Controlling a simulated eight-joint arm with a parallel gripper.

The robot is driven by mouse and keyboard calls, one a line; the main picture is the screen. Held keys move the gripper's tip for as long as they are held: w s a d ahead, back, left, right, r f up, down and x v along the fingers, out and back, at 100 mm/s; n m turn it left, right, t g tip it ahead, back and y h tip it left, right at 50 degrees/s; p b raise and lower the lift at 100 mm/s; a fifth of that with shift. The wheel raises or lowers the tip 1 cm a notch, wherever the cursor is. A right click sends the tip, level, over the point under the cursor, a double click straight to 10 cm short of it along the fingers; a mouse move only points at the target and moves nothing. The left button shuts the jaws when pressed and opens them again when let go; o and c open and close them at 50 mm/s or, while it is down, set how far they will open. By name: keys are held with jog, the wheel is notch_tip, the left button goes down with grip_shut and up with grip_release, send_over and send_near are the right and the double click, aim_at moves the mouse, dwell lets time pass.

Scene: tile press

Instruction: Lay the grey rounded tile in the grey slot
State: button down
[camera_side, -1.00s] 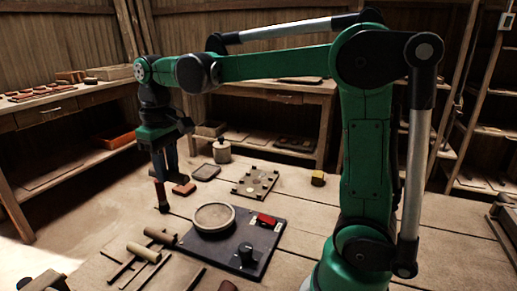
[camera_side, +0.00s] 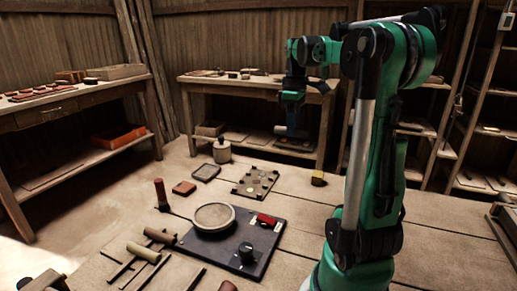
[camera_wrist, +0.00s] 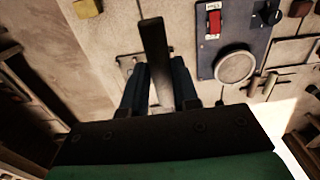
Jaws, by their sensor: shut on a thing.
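My gripper (camera_wrist: 160,88) is shut on a dark grey slab, seen nearly edge-on between its two blue fingers in the wrist view; I take it to be the grey rounded tile (camera_wrist: 153,45). Its rounded outline does not show from this angle. In the side view my gripper (camera_side: 292,128) hangs high above the far part of the table, and the tile is too small and dark to make out. A plate with several recesses and pale shapes (camera_side: 246,189) lies on the table below. I cannot tell which recess is the grey slot. The held tile partly hides this area in the wrist view.
A dark board (camera_side: 268,238) with a round disc (camera_side: 212,217), a red switch (camera_side: 265,220) and a black knob (camera_side: 246,253) lies in front. A red-brown tile (camera_side: 184,188), a framed tray (camera_side: 206,172), a lidded pot (camera_side: 222,151) and a yellow block (camera_side: 318,179) stand around.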

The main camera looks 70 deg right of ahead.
aim_at(287, 203)
jog(key=shift+f, duration=0.1)
notch_tip(287, 203, down, 19)
jog(key=shift+f, duration=0.2)
dwell(0.5)
jog(key=shift+f, duration=0.1)
jog(key=shift+f, duration=0.1)
jog(key=c, duration=0.7)
grip_release()
jog(key=shift+o, duration=0.2)
